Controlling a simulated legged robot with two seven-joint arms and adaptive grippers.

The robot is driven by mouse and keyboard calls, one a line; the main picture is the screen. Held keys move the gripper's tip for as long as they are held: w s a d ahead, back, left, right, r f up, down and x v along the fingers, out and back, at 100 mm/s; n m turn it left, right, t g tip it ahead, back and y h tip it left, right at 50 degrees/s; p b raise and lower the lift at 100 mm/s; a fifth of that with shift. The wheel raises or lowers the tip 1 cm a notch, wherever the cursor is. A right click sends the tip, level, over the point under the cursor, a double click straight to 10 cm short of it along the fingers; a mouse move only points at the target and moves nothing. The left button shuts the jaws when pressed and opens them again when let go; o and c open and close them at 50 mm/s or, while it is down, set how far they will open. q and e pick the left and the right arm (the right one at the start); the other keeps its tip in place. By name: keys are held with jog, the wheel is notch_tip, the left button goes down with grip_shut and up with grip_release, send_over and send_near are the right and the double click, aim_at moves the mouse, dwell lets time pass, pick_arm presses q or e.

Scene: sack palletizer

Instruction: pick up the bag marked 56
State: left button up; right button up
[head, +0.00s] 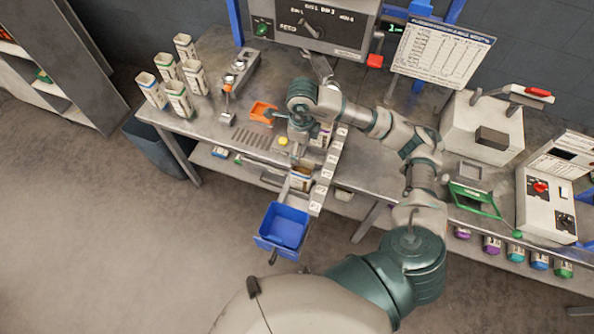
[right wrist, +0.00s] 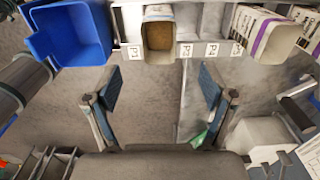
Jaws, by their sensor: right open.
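No number 56 can be read on any bag in these frames. An open-topped bag with tan contents stands in a slot beside the label strip; it shows in the head view (head: 301,179) and in the right wrist view (right wrist: 159,33). White bags with a purple stripe (right wrist: 262,36) lie to its right in the right wrist view. Several upright white bags (head: 179,100) stand at the table's left end. My right gripper (head: 298,150) is over the table near the slots; its fingers (right wrist: 160,88) are apart with nothing between them. My left gripper is not in view.
A blue bin (head: 281,228) hangs at the table's front, beside the slotted bag. An orange tray (head: 263,111) and a scoop-like tool (head: 240,70) lie on the table (head: 215,50). A sealing machine (head: 481,128) and a control box (head: 548,205) stand at right.

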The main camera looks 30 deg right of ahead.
send_over(303, 172)
jog(key=f, duration=0.6)
jog(key=shift+s+f+p, duration=0.1)
jog(key=shift+s+p, duration=0.1)
jog(key=shift+p, duration=0.2)
jog(key=f, duration=0.2)
jog(key=a+f, duration=0.1)
jog(key=shift+w, duration=0.3)
jog(key=shift+a+f+p, duration=0.2)
jog(key=shift+f+p, duration=0.2)
jog(key=shift+f, duration=0.55)
jog(key=f, duration=0.2)
jog(key=d+f+p, duration=0.1)
jog(key=shift+d+f, duration=0.1)
jog(key=shift+f, duration=0.3)
jog(key=shift+d+f, duration=0.2)
jog(key=shift+f, duration=0.15)
jog(key=shift+d+f, duration=0.1)
jog(key=shift+c, duration=0.7)
jog(key=shift+a, duration=0.4)
jog(key=c, duration=1.2)
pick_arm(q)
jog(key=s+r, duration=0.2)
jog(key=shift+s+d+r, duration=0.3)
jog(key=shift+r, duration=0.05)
